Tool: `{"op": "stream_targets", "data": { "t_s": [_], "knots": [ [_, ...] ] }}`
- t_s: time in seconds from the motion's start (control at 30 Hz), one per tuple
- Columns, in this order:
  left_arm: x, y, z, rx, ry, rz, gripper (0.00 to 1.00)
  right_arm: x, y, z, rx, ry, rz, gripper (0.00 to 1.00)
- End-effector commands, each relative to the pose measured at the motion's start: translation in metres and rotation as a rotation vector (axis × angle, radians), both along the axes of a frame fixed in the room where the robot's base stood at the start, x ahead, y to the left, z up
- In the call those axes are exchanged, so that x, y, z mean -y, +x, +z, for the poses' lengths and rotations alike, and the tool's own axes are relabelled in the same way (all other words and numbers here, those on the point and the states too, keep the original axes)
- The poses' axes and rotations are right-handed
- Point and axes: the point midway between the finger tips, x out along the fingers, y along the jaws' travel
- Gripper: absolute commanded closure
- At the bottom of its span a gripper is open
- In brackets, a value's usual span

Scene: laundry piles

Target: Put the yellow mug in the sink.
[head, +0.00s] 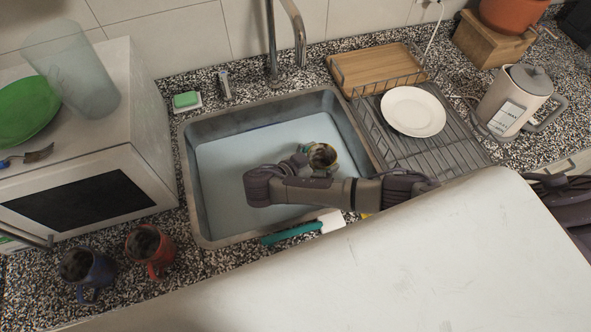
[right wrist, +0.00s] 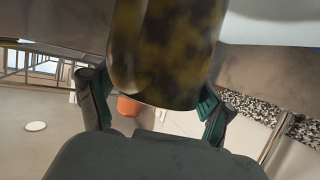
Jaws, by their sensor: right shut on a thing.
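The yellow mug (head: 322,155), mottled with dark patches, is over or inside the basin of the sink (head: 215,215), towards its right side. I cannot tell whether it touches the bottom. My right gripper (head: 303,164) is shut on it from the left. In the right wrist view the mug (right wrist: 165,50) fills the upper middle, between the two fingers of the gripper (right wrist: 155,110). My left gripper is not in view.
A dish rack (head: 455,140) with a white plate (head: 413,111) stands right of the sink, the faucet (head: 299,45) behind. A teal-handled tool (head: 290,234) lies at the front rim. A red mug (head: 150,250) and blue mug (head: 87,268) stand front left.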

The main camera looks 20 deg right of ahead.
Motion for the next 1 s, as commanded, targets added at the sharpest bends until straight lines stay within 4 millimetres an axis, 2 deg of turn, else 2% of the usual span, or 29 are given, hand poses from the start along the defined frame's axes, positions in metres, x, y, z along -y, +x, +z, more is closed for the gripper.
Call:
{"op": "stream_targets", "data": {
  "t_s": [0.03,0.1,0.37,0.53,0.63,0.97,1.0],
  "knots": [
    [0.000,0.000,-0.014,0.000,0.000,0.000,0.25,0.001,0.002,-0.016,0.003,-0.005,0.001,0.67],
    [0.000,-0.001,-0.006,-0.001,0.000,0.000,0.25,0.000,0.000,-0.023,-0.001,-0.006,-0.001,0.67],
    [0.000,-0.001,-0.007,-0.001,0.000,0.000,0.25,0.000,0.000,-0.050,-0.001,-0.002,0.001,0.67],
    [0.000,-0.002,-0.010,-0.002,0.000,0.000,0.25,0.000,0.000,-0.075,-0.001,-0.002,0.001,0.67],
    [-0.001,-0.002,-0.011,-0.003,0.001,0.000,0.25,0.000,0.000,-0.082,0.000,-0.002,0.000,0.67],
    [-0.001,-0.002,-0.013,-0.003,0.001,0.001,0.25,0.000,0.000,-0.085,-0.001,0.000,0.000,0.67],
    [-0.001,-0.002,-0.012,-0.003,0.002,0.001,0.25,0.000,0.000,-0.084,-0.002,0.000,0.002,0.12]
  ]
}}
